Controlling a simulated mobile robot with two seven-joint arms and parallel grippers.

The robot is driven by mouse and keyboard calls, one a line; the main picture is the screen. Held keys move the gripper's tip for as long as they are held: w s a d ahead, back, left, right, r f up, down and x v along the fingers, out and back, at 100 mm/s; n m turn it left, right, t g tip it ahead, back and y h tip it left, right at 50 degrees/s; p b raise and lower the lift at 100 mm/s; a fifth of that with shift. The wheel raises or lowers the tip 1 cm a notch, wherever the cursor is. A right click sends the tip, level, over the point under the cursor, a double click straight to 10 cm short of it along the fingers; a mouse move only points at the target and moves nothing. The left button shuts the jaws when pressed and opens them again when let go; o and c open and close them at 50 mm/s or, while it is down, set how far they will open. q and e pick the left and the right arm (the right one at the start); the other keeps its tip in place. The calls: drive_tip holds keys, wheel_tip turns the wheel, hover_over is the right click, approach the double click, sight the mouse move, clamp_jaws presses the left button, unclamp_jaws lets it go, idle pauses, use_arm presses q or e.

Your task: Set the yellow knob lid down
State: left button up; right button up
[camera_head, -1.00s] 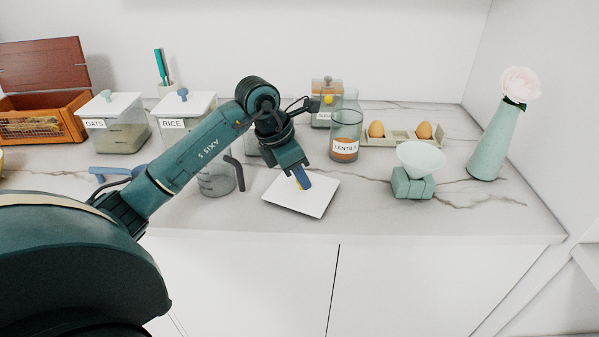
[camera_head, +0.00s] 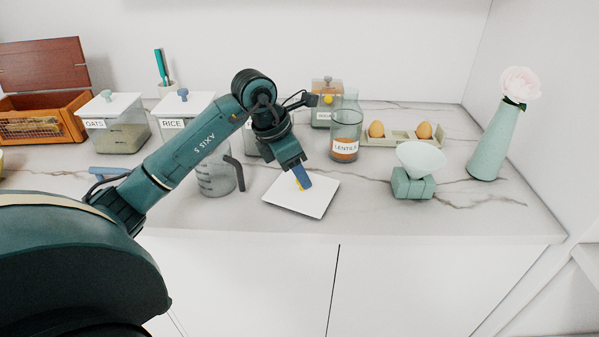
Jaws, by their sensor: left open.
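The yellow knob lid (camera_head: 314,204) is a white square plate lying on the marble counter near its front edge. A bit of its yellow knob shows beside the blue fingers of my left gripper (camera_head: 301,183). My left gripper points down over the middle of the lid, with its fingers at the knob. It is open, and the fingers hide most of the knob. My right gripper is not in view.
A measuring jug (camera_head: 214,177) stands left of the lid. A lentils jar (camera_head: 345,138) is behind it. A mint scale (camera_head: 413,186) stands to the right, with an egg tray (camera_head: 398,141) behind. Oats (camera_head: 118,138) and rice (camera_head: 171,123) containers stand at the back left. Clear counter lies between lid and scale.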

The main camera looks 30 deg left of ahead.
use_arm(q)
drive_tip(key=v, duration=1)
drive_tip(key=shift+r, duration=0.35)
